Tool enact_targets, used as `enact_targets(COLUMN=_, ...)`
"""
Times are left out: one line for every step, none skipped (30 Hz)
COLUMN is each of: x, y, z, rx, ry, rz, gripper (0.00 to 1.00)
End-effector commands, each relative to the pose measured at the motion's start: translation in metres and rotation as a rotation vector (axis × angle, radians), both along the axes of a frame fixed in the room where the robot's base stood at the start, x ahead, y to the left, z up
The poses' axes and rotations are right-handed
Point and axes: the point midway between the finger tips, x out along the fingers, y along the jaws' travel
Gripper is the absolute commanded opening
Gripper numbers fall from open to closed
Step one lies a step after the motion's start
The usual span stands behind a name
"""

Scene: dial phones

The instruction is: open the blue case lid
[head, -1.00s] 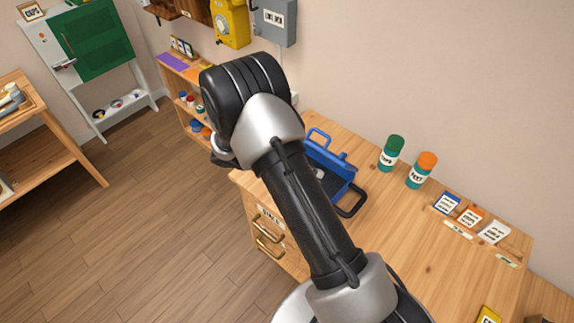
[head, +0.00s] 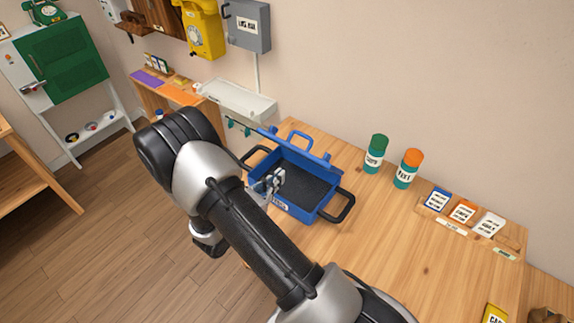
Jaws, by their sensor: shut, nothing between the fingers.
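The blue case (head: 292,209) stands on the wooden desk with its dark interior (head: 305,185) showing. Its blue lid (head: 293,149) is raised along the back side, seen nearly edge-on, with a blue handle (head: 300,134) beyond it. Black handles stick out at both ends of the case. My gripper (head: 274,180) is at the front rim of the case, fingers shut with nothing between them. It is partly hidden by my arm, and I cannot tell whether it touches the case.
Green-capped (head: 375,153) and orange-capped (head: 408,168) jars stand right of the case. Small labelled cards (head: 463,211) lie in a tray further right. A grey wall box (head: 246,25) and a yellow phone (head: 203,30) hang above. The desk's middle (head: 390,230) is clear.

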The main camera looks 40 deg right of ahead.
Motion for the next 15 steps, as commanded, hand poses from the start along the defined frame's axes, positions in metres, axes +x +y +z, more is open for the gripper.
enact_targets(x=0.003, y=-0.012, z=-0.003, rx=0.000, ry=-0.001, rz=-0.006, gripper=0.00)
enact_targets(x=0.005, y=-0.018, z=-0.003, rx=0.000, ry=-0.001, rz=-0.005, gripper=0.00)
enact_targets(x=0.007, y=-0.025, z=-0.004, rx=0.000, ry=-0.001, rz=-0.006, gripper=0.00)
enact_targets(x=0.009, y=-0.028, z=0.001, rx=0.000, ry=-0.003, rz=-0.003, gripper=0.00)
enact_targets(x=0.011, y=-0.032, z=0.005, rx=0.002, ry=-0.004, rz=-0.003, gripper=0.00)
enact_targets(x=0.012, y=-0.036, z=0.009, rx=0.001, ry=-0.004, rz=-0.003, gripper=0.00)
enact_targets(x=0.013, y=-0.038, z=0.012, rx=0.001, ry=-0.004, rz=-0.002, gripper=0.00)
enact_targets(x=0.014, y=-0.041, z=0.014, rx=0.001, ry=-0.003, rz=-0.002, gripper=0.00)
enact_targets(x=0.014, y=-0.044, z=0.017, rx=0.001, ry=0.000, rz=-0.003, gripper=0.00)
enact_targets(x=0.015, y=-0.046, z=0.018, rx=0.001, ry=0.000, rz=-0.002, gripper=0.00)
enact_targets(x=0.016, y=-0.047, z=0.020, rx=0.002, ry=-0.001, rz=-0.001, gripper=0.00)
enact_targets(x=0.017, y=-0.049, z=0.021, rx=0.001, ry=-0.001, rz=0.000, gripper=0.00)
enact_targets(x=0.017, y=-0.050, z=0.022, rx=0.001, ry=-0.001, rz=0.000, gripper=0.00)
enact_targets(x=0.017, y=-0.050, z=0.023, rx=0.001, ry=-0.001, rz=0.000, gripper=0.00)
enact_targets(x=0.017, y=-0.051, z=0.023, rx=0.001, ry=0.000, rz=0.000, gripper=0.00)
